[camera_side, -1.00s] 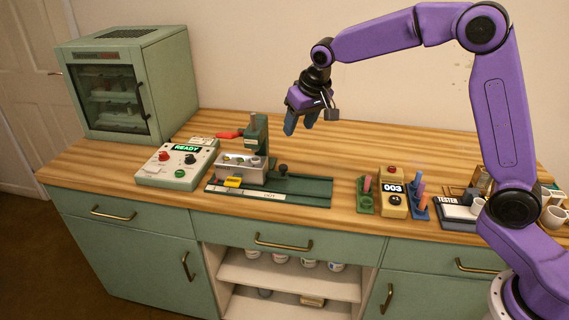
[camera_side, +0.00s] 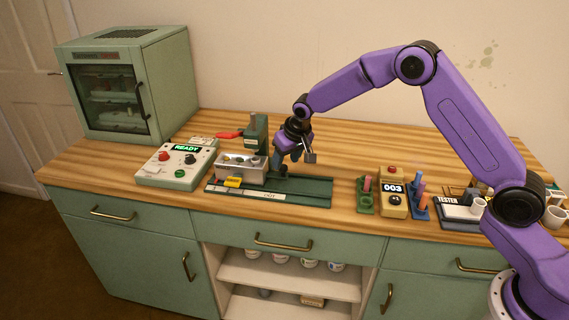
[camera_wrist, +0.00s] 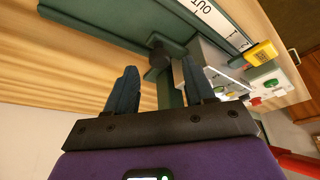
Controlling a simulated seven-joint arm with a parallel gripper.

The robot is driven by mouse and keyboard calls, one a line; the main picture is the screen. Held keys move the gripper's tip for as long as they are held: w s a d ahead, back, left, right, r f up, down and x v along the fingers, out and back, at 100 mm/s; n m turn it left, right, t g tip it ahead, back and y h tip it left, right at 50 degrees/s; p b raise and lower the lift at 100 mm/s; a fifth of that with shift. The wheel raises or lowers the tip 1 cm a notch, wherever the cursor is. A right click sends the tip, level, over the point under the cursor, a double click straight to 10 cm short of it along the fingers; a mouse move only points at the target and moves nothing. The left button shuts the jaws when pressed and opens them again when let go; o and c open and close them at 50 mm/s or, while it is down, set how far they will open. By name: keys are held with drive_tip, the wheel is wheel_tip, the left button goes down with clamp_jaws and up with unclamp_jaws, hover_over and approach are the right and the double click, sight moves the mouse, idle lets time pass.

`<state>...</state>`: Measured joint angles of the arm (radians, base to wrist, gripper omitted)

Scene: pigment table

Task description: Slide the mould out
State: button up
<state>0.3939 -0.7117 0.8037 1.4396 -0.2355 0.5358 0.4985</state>
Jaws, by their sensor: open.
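The mould (camera_side: 241,165) is a grey metal block at the left end of a green slide base (camera_side: 305,190), beside the upright green post of the press. In the wrist view the grey mould (camera_wrist: 215,65) lies beyond the fingers, with a dark round knob (camera_wrist: 159,55) on its near side. My gripper (camera_side: 287,163) is low over the base, just right of the mould. In the wrist view my gripper (camera_wrist: 160,88) is open, its two blue fingers apart with the knob ahead between them. Whether a finger touches the knob I cannot tell.
A yellow block (camera_side: 233,182) sits at the base's front edge; a strip there reads OUT. A control box (camera_side: 178,163) showing READY stands left, a red-handled tool (camera_side: 229,135) behind. A 003 counter (camera_side: 393,190) and peg racks stand right. The slide's right part is clear.

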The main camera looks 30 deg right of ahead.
drive_tip(key=shift+x, duration=1.3)
clamp_jaws()
drive_tip(key=s+d, duration=1.2)
drive_tip(key=shift+s+d, duration=0.15)
drive_tip(key=shift+d, duration=0.05)
drive_tip(key=shift+s+d, duration=0.1)
drive_tip(key=shift+c, duration=1.2)
unclamp_jaws()
drive_tip(key=shift+o, duration=1.2)
drive_tip(key=v, duration=1.7)
drive_tip(key=shift+r, duration=0.15)
